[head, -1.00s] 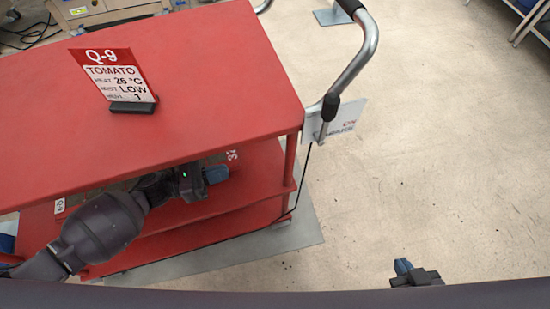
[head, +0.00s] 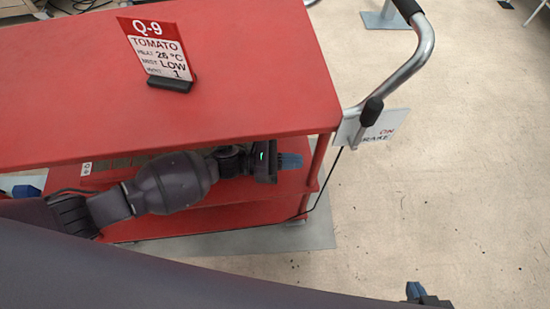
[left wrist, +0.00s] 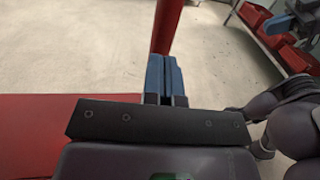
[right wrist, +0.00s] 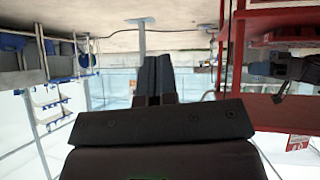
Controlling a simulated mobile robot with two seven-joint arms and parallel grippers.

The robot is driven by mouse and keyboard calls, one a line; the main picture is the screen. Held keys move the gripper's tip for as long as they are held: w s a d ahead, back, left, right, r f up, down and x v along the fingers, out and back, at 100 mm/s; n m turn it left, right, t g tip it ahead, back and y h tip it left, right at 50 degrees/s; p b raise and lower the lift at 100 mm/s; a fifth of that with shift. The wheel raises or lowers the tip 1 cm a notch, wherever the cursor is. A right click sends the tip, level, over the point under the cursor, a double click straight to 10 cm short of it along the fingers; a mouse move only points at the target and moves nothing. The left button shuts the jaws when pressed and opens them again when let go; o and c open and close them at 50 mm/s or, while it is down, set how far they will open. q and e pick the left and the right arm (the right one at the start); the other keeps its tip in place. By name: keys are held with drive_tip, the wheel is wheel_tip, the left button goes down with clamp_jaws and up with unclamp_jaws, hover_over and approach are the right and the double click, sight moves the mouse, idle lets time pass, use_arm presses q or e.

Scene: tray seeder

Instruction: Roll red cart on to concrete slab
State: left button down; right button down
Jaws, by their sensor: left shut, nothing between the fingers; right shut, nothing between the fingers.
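The red cart (head: 250,90) fills the left and middle of the head view, with a Q-9 TOMATO sign on top. Its grey push handle (head: 425,45) is at the right end, beside a black lever (head: 371,110) and a plate reading ON BRAKE (head: 385,128). A flat grey slab (head: 290,238) shows under the cart's near right corner. My left gripper (head: 291,161) is shut and empty, below the cart top near the right corner post (head: 318,165). In the left wrist view the post (left wrist: 166,25) stands beyond the fingers (left wrist: 164,75). My right gripper (head: 415,291) is shut and empty, off the cart.
Pale floor (head: 450,190) lies clear right of the cart. A grey foot plate (head: 385,20) stands on the floor behind the handle. Red bins (left wrist: 280,35) stand at the upper right of the left wrist view. A thin black cable hangs at the cart's right end.

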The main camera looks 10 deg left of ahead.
use_arm(q)
drive_tip(key=shift+w+d, duration=0.15)
drive_tip(key=shift+d, duration=0.85)
